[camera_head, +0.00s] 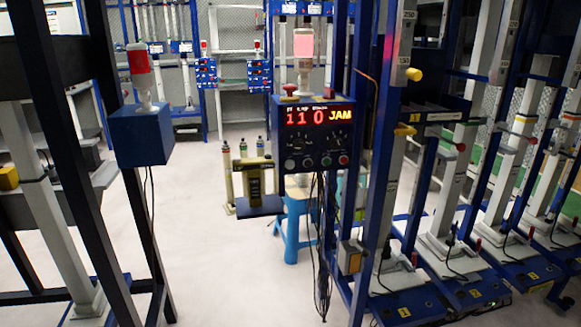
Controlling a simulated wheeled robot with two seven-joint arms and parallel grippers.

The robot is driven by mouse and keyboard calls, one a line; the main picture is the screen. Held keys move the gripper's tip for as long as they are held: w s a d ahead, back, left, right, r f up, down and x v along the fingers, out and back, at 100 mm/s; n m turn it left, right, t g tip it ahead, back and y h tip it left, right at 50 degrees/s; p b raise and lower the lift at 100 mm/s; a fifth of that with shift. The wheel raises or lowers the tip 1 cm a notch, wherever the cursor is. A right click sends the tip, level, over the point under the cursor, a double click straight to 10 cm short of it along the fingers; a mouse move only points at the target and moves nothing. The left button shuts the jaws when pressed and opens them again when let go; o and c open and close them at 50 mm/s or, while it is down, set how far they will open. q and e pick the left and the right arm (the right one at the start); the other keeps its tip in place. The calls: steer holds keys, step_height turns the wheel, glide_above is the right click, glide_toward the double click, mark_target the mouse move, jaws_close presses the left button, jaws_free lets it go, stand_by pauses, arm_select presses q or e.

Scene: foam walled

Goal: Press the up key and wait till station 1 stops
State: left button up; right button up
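A blue control box (313,136) hangs on a blue frame near the centre. Its red and yellow display (319,116) reads "110 JAM". Below the display are two dials and a row of small buttons (326,160). Their markings are too small to read, so I cannot tell which is the up key. A lit reddish beacon (303,43) stands on a white stem above the box, and a red knob (289,89) sits on its top left. I cannot tell which machine is station 1. Neither of my grippers is in view.
Another blue box (141,134) with a red beacon (138,58) is on the left frame. A blue stool (292,225) stands behind the control box, with loose cables hanging nearby. Test columns (443,190) line the right. Pale floor (215,270) is clear between the frames.

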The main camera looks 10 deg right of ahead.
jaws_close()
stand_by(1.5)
